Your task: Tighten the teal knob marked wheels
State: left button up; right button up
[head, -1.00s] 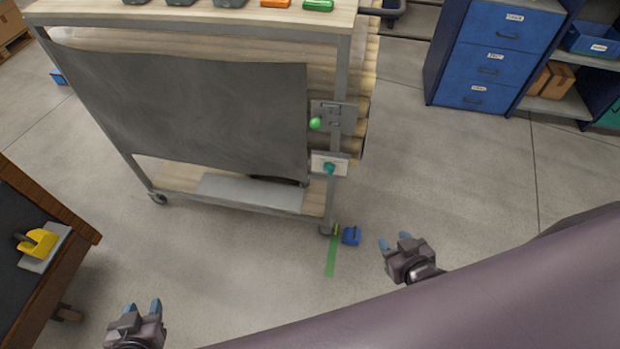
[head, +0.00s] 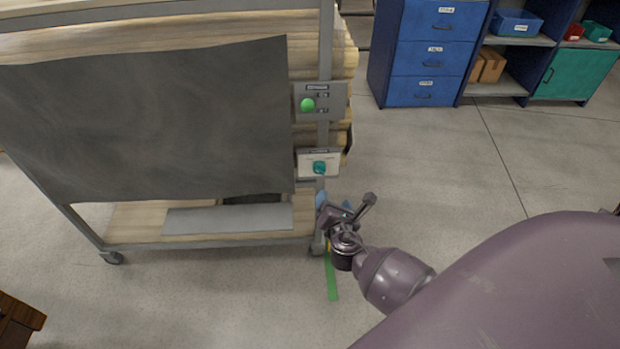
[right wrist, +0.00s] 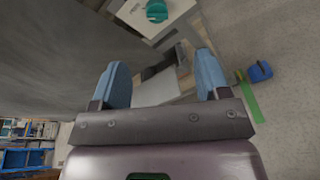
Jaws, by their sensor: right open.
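The teal knob (head: 319,167) sits on a small white plate (head: 306,160) fixed to the right post of the trolley. It also shows at the top of the right wrist view (right wrist: 157,11). Its label is too small to read. My right gripper (head: 334,203) is just below the knob and its plate, apart from them. Its blue fingers (right wrist: 160,80) are spread with nothing between them. My left gripper is out of the head view.
A grey plate with a green knob (head: 307,104) is above the teal one. A dark grey sheet (head: 150,120) covers the trolley's side. Blue drawers (head: 430,50) stand at the back. A green floor strip (head: 332,278) and a blue object (right wrist: 260,72) are nearby. Floor to the right is clear.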

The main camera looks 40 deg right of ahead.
aim_at(320, 172)
jog(key=w+d+f+n+b, duration=0.1)
jog(key=w+d+n+b, duration=0.1)
jog(key=w, duration=0.2)
jog(key=w+d+f+n+t+h+b, duration=0.1)
jog(key=w+d+f+n+b, duration=0.1)
jog(key=w, duration=0.3)
jog(key=w+d+f+n+h+b, duration=0.1)
jog(key=w+d+f+n+b, duration=0.1)
jog(key=w, duration=0.3)
jog(key=shift+f+n+t, duration=0.1)
jog(key=shift+n+t, duration=0.3)
jog(key=shift+n, duration=0.2)
jog(key=shift+w+d, duration=0.25)
jog(key=shift+w, duration=0.1)
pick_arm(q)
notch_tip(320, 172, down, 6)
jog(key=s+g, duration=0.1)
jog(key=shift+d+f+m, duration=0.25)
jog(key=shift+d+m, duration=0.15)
pick_arm(e)
jog(key=shift+w, duration=0.1)
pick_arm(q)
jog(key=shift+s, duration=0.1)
pick_arm(e)
jog(key=c, duration=0.9)
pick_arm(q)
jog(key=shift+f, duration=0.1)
